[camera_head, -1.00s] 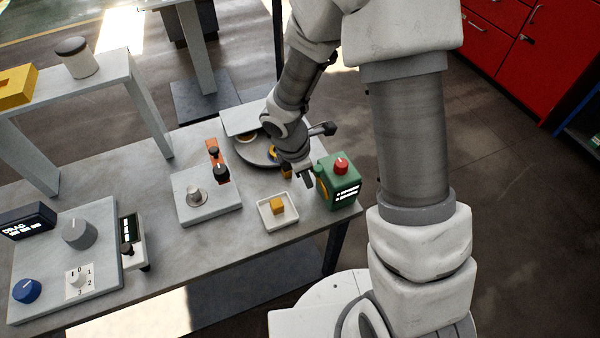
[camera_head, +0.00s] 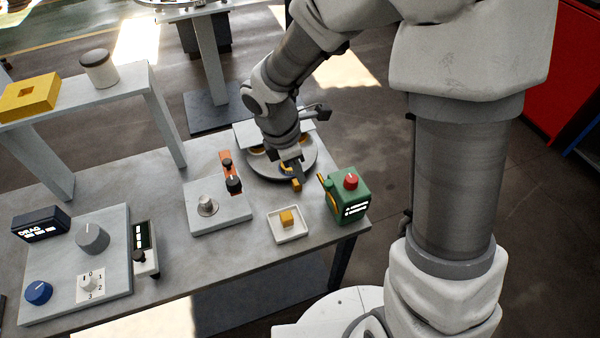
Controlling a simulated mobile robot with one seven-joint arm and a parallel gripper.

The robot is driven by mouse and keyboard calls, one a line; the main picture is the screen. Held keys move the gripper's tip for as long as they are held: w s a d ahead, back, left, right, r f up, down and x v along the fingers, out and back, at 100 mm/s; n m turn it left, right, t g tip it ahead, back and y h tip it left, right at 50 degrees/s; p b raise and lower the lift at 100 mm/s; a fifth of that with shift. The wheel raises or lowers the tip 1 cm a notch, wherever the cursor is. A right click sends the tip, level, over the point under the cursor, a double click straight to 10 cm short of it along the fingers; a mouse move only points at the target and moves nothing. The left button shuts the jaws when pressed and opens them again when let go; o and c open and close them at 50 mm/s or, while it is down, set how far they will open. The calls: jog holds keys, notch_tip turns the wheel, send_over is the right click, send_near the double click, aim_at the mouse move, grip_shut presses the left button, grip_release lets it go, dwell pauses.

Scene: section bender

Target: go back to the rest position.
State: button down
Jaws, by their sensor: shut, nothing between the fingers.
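My gripper (camera_head: 291,167) hangs at the end of my bent arm, over the front part of a round grey turntable (camera_head: 270,172) on the grey bench. Its fingers are small and dark in this view; they are shut with nothing between them. A small orange-yellow piece (camera_head: 297,185) shows right below the fingertips at the disc's front edge; I cannot tell whether they touch. My wrist hides part of the disc.
A white tray (camera_head: 290,237) holding a yellow cube (camera_head: 287,218) lies in front. A panel with an upright lever (camera_head: 233,184) is to the left. A raised shelf (camera_head: 150,88) stands at far left.

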dwell(0.3)
jog(key=s+d+r+m+t+y, duration=0.1)
jog(key=s+d+r+m, duration=0.4)
jog(key=r+m, duration=0.5)
jog(key=s+d+r+m+t+y, duration=0.1)
jog(key=s+d+r+m+t, duration=0.3)
jog(key=s+r+m, duration=0.4)
jog(key=shift+s+d+r+m+y, duration=0.3)
jog(key=shift+d+r+m, duration=0.1)
jog(key=shift+r+m, duration=0.65)
jog(key=shift+f, duration=0.1)
